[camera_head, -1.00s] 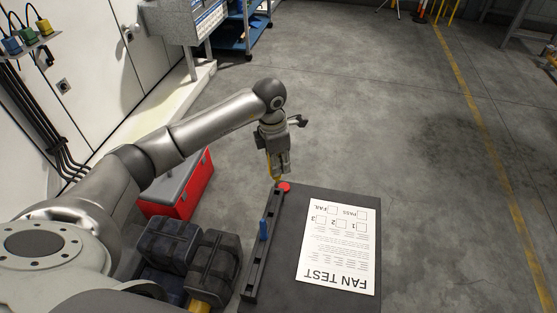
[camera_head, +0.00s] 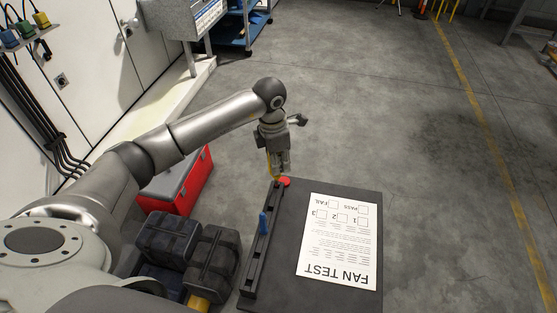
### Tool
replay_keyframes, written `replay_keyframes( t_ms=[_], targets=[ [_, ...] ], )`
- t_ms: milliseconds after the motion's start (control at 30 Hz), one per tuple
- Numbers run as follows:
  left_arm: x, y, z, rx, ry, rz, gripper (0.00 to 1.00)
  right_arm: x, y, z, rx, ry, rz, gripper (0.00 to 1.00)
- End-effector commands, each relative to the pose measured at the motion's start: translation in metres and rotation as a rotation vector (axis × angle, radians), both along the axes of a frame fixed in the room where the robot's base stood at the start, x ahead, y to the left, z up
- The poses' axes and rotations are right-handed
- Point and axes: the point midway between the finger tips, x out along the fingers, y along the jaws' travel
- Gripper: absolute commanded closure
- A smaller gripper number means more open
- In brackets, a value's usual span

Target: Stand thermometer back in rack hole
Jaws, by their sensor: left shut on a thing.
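My left gripper (camera_head: 281,168) points down above the far end of the black rack (camera_head: 252,262) and is shut on a slim yellow thing, which I take to be the thermometer (camera_head: 275,176). Most of the thermometer is hidden by the fingers. Its lower end is at or just above the far end of the rack; I cannot tell if it is in a hole. The rack is a long narrow bar with dark slots along the left edge of the dark table top (camera_head: 340,189). A blue piece (camera_head: 263,223) stands upright in its middle. My right gripper is out of view.
A red disc (camera_head: 285,182) lies right beside the rack's far end. A white "FAN TEST" sheet (camera_head: 338,243) lies right of the rack. Dark bags (camera_head: 212,262) and a red toolbox (camera_head: 188,190) stand to the left.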

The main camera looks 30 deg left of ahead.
Motion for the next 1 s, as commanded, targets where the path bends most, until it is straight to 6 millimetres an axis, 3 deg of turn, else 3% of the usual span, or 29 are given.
replay_keyframes(
  t_ms=[1000],
  targets=[
    [0.000, 0.000, -0.032, 0.000, 0.000, 0.000, 1.00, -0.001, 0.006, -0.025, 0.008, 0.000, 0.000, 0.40]
  ],
)
